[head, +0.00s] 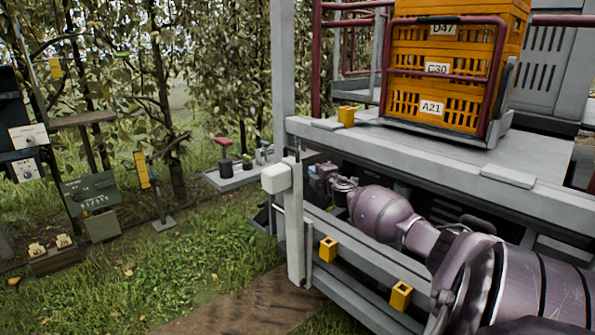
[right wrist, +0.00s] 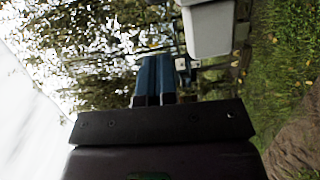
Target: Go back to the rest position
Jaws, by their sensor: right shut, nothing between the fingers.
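My right arm comes in from the lower right in the head view. Its gripper (head: 320,172) is small and dark there, beside the grey platform frame and just right of a white box (head: 276,178) on a post. In the right wrist view the two blue fingers of the gripper (right wrist: 153,80) lie together, shut with nothing between them. The white box also shows in the right wrist view (right wrist: 208,28), right of the fingers. My left gripper is in neither view.
Orange crates (head: 445,75) stand on the grey platform (head: 400,145) above my right arm. Frame rails (head: 360,255) with yellow blocks run below it. A low slab (head: 232,178) with small items lies left of the post. Open grass (head: 170,270) is at the lower left.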

